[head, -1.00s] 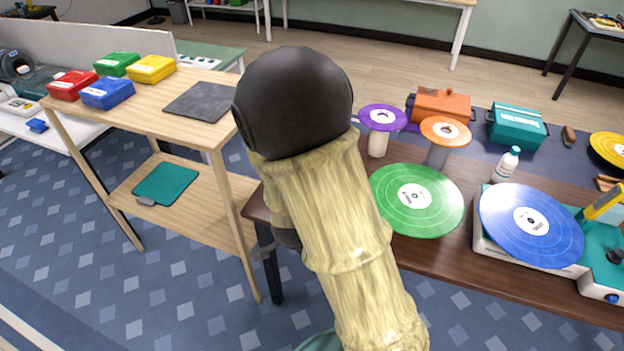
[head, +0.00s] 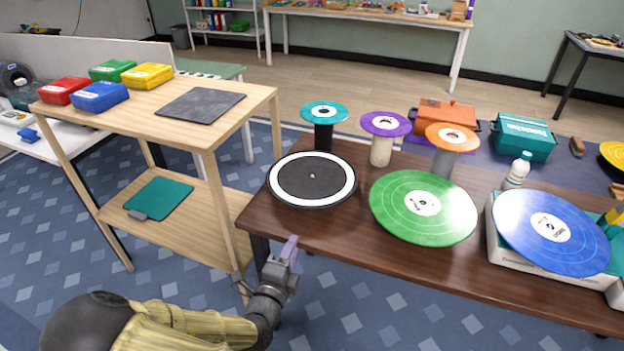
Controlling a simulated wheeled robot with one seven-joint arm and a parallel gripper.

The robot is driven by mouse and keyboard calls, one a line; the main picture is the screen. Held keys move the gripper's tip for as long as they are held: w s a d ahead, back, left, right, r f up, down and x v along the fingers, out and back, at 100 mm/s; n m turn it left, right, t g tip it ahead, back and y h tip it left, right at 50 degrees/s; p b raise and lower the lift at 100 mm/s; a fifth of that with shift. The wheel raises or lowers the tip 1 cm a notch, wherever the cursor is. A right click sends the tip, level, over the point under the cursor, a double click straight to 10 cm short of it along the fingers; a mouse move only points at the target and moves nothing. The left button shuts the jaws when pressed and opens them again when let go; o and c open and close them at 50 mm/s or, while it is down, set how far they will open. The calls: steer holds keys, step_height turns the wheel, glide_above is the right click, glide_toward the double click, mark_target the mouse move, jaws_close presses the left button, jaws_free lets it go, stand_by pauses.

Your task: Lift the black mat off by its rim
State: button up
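A round black mat (head: 284,199) with a broad white ring and a small dot at its centre lies at the left end of the dark wooden table (head: 350,240). Its left rim is near the table's left edge. What it rests on is hidden. My gripper (head: 290,246) is in front of the table's near left edge, below the mat in the picture and apart from it. It points up, and nothing shows in it. Its fingers are seen too edge-on to tell their gap.
A green record (head: 450,212) lies right of the mat; a blue record (head: 575,245) is further right. Teal (head: 338,112), purple (head: 400,127) and orange (head: 463,137) discs stand on posts behind. A wooden shelf (head: 140,112) with a dark square sheet (head: 201,105) stands left.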

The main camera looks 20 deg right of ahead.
mark_target(310, 209)
steer(key=p+x, duration=0.1)
steer(key=x, duration=1.1)
steer(key=shift+w, duration=0.15)
steer(key=x, duration=0.5)
steer(key=shift+w+f+p, duration=0.2)
steer(key=shift+f+p, duration=0.05)
steer(key=shift+p, duration=0.05)
steer(key=shift+a, duration=0.1)
steer(key=shift+c, duration=0.4)
jaws_close()
